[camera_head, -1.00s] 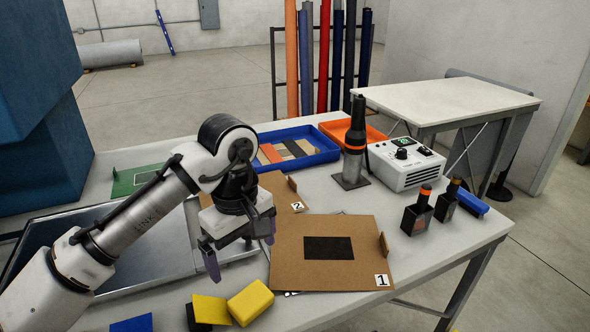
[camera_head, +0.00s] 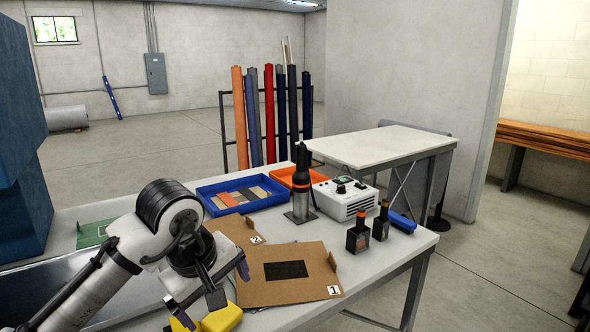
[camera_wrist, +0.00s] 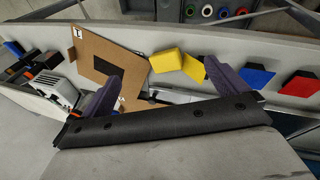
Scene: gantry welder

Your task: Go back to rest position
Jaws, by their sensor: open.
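My gripper (camera_head: 228,283) hangs over the near part of the white table (camera_head: 400,262), left of the cardboard panel marked 1 (camera_head: 305,291). It also shows in the wrist view (camera_wrist: 170,88), where its two purple fingers stand wide apart with nothing between them. In the wrist view the panel marked 1 (camera_wrist: 95,45) and a yellow block (camera_wrist: 166,61) lie on the table beyond the fingers. In the head view the yellow block (camera_head: 222,318) sits below the gripper, partly cut off by the frame edge.
A blue tray (camera_head: 205,203) holds several small samples, with an orange tray (camera_head: 287,177) beside it. A black hot-air tool (camera_head: 301,178) stands upright near a white control box (camera_head: 338,203). Two dark bottles (camera_head: 358,238) stand at the right. A second table (camera_head: 375,146) is behind.

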